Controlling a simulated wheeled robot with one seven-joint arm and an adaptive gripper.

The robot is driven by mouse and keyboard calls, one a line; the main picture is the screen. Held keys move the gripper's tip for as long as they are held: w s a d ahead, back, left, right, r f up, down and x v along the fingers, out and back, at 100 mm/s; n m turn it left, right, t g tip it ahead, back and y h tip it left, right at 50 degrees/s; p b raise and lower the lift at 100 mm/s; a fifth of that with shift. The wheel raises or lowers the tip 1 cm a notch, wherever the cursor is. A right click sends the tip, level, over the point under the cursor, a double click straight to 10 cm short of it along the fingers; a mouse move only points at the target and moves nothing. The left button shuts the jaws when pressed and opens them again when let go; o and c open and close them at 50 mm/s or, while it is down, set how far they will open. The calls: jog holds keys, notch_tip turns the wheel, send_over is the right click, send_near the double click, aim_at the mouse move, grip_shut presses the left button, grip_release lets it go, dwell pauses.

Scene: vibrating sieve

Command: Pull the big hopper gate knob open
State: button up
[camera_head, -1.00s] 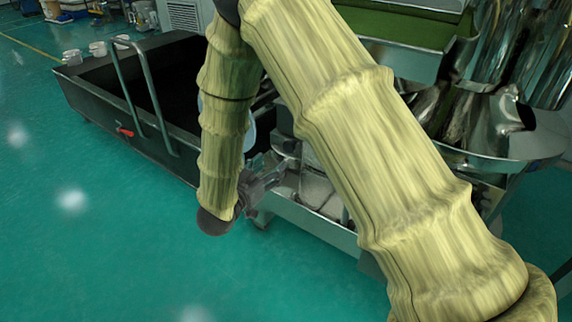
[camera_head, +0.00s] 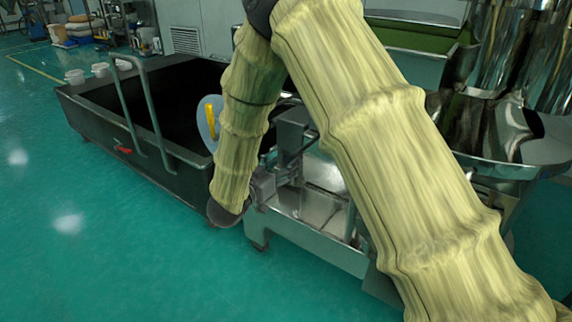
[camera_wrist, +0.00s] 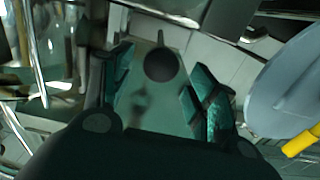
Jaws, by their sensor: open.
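The knob (camera_wrist: 160,64) shows in the wrist view as a dark round ball with a thin stem pointing up the picture. It lies in the space between the two fingers of my gripper (camera_wrist: 160,88). The fingers are apart, with green pads on either side of the ball, and I see a gap on both sides. I cannot tell how deep the ball sits between them. In the head view my gripper (camera_head: 284,178) is beside the steel machine (camera_head: 312,204), low at its left end. The knob cannot be made out there.
A pale blue-grey disc with a yellow handle (camera_head: 211,121) is close to my forearm; the disc (camera_wrist: 285,88) also fills the wrist view's right side. A long black bin (camera_head: 85,108) with a tall rail stands at the left. Green floor in front is clear.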

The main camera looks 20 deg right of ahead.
jog(key=shift+x, duration=1.2)
